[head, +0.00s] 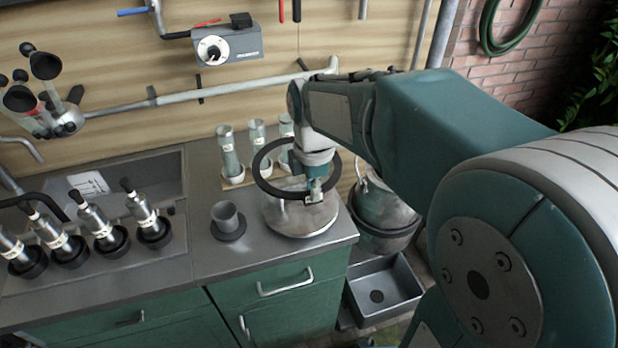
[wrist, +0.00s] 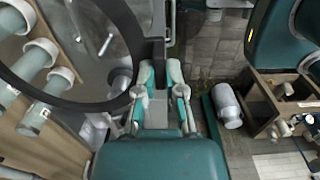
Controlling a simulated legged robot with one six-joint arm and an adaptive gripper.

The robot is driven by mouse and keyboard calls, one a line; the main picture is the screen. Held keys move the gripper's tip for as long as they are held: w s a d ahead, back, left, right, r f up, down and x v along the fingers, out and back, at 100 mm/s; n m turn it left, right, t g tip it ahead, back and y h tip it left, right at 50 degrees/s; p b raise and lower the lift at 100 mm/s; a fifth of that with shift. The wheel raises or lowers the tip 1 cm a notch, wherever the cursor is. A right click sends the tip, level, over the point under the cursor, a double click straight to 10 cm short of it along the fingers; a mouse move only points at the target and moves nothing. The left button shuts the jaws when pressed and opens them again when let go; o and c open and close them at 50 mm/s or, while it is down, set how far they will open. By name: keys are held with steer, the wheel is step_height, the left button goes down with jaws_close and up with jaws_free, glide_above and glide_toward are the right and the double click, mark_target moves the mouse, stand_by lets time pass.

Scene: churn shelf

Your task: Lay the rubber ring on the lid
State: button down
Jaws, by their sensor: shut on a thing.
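The black rubber ring (head: 262,182) is held in my gripper (head: 314,196) and hangs in the air above the round metal lid (head: 298,224). My gripper is shut on the ring's near right side in the head view. The ring looks roughly level and apart from the lid, though the exact gap is hard to tell. The lid lies at the right end of the counter, partly hidden behind the ring and gripper. In the wrist view the ring (wrist: 62,101) fills the left side, with my gripper (wrist: 160,72) at its right edge.
Tubes in white holders (head: 232,160) stand just behind the lid. A grey cup (head: 226,216) on a dark base stands to its left. Several silver bottles (head: 103,230) stand further left. A metal pot (head: 384,210) and a grey bin (head: 386,290) are right of the counter.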

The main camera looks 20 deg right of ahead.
mark_target(315, 203)
steer(key=shift+s+d+f, duration=0.1)
steer(key=shift+d+f, duration=0.05)
steer(key=shift+f, duration=0.4)
steer(key=shift+d+f, duration=0.15)
steer(key=shift+f, duration=0.4)
steer(key=shift+a+f, duration=0.15)
steer(key=shift+f, duration=4.95)
steer(key=c, duration=0.7)
jaws_free()
steer(key=shift+o, duration=0.2)
